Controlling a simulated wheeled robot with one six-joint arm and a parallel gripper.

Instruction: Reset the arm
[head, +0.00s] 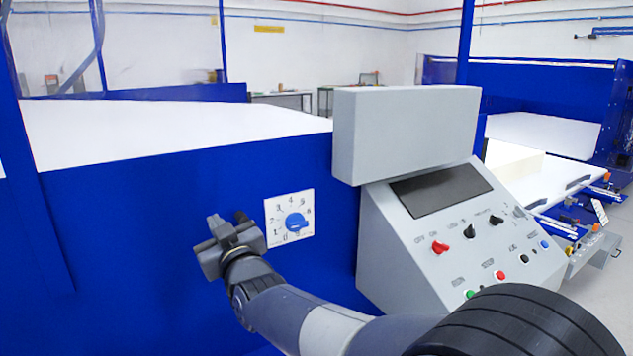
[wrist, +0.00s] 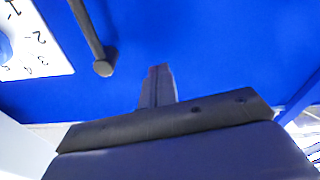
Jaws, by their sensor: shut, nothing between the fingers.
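My gripper (head: 216,226) is in front of the blue machine panel, just left of a white dial plate (head: 305,205) with a blue knob (head: 296,220). Its fingers are shut with nothing between them, and it is apart from the knob. In the wrist view the closed fingers (wrist: 158,86) point at the bare blue panel. The dial plate (wrist: 45,35) shows at the upper left there, with only an edge of the knob in view. A grey rod with a round end (wrist: 102,67) shows between plate and fingers; I cannot tell what it belongs to.
A grey control console (head: 455,235) with switches and buttons stands right of the dial, under a grey box (head: 405,130). A white table surface (head: 160,130) lies above the blue panel (head: 130,230). The panel left of my gripper is clear.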

